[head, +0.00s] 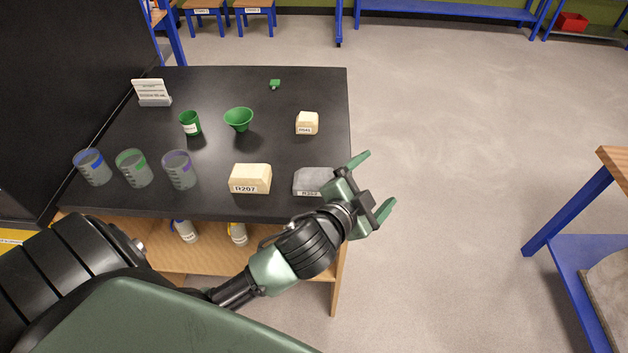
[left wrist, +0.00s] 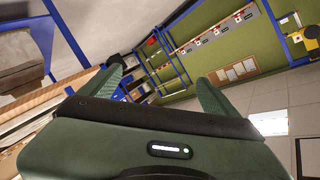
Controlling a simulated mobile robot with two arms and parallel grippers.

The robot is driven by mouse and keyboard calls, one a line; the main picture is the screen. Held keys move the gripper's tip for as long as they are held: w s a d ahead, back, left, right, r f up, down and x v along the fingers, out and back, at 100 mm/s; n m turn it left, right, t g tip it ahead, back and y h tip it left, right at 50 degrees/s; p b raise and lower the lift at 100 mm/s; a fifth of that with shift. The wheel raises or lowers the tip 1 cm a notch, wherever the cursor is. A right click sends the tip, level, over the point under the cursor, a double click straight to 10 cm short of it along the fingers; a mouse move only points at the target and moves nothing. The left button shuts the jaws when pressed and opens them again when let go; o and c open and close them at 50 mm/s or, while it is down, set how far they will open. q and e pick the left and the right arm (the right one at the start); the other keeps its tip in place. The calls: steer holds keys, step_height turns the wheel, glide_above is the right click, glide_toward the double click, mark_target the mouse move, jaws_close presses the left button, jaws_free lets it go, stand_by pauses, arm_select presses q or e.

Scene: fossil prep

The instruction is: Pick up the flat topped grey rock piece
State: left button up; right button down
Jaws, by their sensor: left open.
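The grey rock piece (head: 312,180) has a flat top and a label on its front. It lies near the front right corner of the black table (head: 230,90) in the head view. My left gripper (head: 379,186) is open and empty, just right of the rock and past the table's right edge. Its wrist hides part of the rock's right side. In the left wrist view the open fingers (left wrist: 160,88) point at the room, with no rock between them. My right gripper is not in view.
A cream block labelled R207 (head: 250,178) sits left of the grey rock. A smaller cream block (head: 307,123) is behind it. Several beakers (head: 134,168), a green cup (head: 190,123) and a green funnel (head: 238,118) stand further left. Open floor lies to the right.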

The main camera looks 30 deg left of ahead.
arm_select(q)
steer(key=w+d+r+m+t+h, duration=0.3)
steer(key=d+r+m+h, duration=0.75)
steer(key=r+m, duration=0.3)
steer(key=s+d+r+m+g+h, duration=0.1)
steer(key=d+r+m+g+h, duration=0.1)
steer(key=d+m+g+h, duration=0.4)
steer(key=m+g+y, duration=1.2)
steer(key=m+y, duration=0.5)
steer(key=m, duration=0.2)
glide_above(315, 175)
steer(key=s, duration=0.1)
step_height(315, 175, down, 18)
steer(key=shift+r, duration=0.15)
steer(key=shift+a+f, duration=0.1)
steer(key=shift+f, duration=0.15)
steer(key=f+p, duration=0.1)
steer(key=f, duration=0.1)
steer(key=f+p, duration=0.1)
steer(key=f, duration=0.1)
steer(key=f+p, duration=0.1)
steer(key=f, duration=0.1)
steer(key=shift+w+f, duration=0.2)
steer(key=shift+w, duration=0.1)
steer(key=shift+f, duration=0.35)
steer(key=c, duration=1.8)
steer(key=shift+w+r, duration=0.1)
steer(key=shift+w, duration=0.05)
jaws_close()
